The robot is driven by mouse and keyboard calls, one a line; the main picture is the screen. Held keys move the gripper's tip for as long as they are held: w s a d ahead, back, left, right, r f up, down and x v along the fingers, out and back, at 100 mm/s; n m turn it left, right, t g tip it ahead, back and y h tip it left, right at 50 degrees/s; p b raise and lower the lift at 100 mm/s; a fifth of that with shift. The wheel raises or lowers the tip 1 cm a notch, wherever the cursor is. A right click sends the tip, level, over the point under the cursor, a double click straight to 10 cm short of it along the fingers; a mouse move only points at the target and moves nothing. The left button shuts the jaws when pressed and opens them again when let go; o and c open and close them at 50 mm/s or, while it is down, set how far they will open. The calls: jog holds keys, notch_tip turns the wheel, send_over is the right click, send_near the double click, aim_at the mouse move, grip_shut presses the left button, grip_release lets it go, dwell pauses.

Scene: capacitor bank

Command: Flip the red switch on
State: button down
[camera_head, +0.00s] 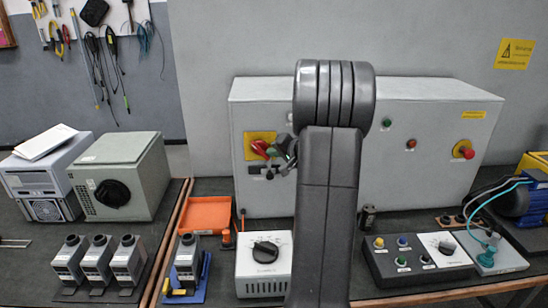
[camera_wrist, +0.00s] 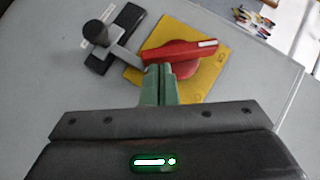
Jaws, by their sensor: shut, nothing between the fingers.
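The red switch (camera_wrist: 182,58) is a rotary handle on a yellow plate (camera_wrist: 205,75) fixed to the grey cabinet. In the wrist view its handle lies slightly tilted, with a white mark at its right end. In the head view the red switch (camera_head: 260,148) shows on the cabinet's left part, partly hidden by my gripper. My gripper (camera_wrist: 159,68) has its green fingers shut and empty, with the tips at the lower left edge of the red handle. Whether they touch it is unclear. In the head view my gripper (camera_head: 290,150) is beside the switch, to its right.
The grey cabinet (camera_head: 430,150) also bears a red knob (camera_head: 464,150) and small buttons. A black latch-like handle (camera_wrist: 97,35) is close by the switch. On the bench below stand an orange tray (camera_head: 207,213), a white dial box (camera_head: 263,265) and a button panel (camera_head: 415,262).

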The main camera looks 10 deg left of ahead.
jog(key=a+f+m+t+y+b, duration=0.1)
jog(key=m+y+b, duration=0.1)
jog(key=b, duration=0.7)
jog(key=a+f+m+t+y+b, duration=0.1)
jog(key=f+m+t+y+b, duration=0.1)
jog(key=b, duration=0.8)
jog(key=s+a+f+m+t+y+b, duration=0.1)
jog(key=m+y+b, duration=0.3)
jog(key=b, duration=0.6)
jog(key=shift+f+m+t, duration=0.4)
jog(key=shift+m+t, duration=0.2)
jog(key=shift+m, duration=0.4)
jog(key=shift+a+b, duration=0.2)
jog(key=shift+b, duration=0.35)
jog(key=v, duration=0.7)
jog(key=shift+d+p, duration=0.2)
jog(key=shift+p, duration=0.15)
jog(key=shift+a, duration=0.1)
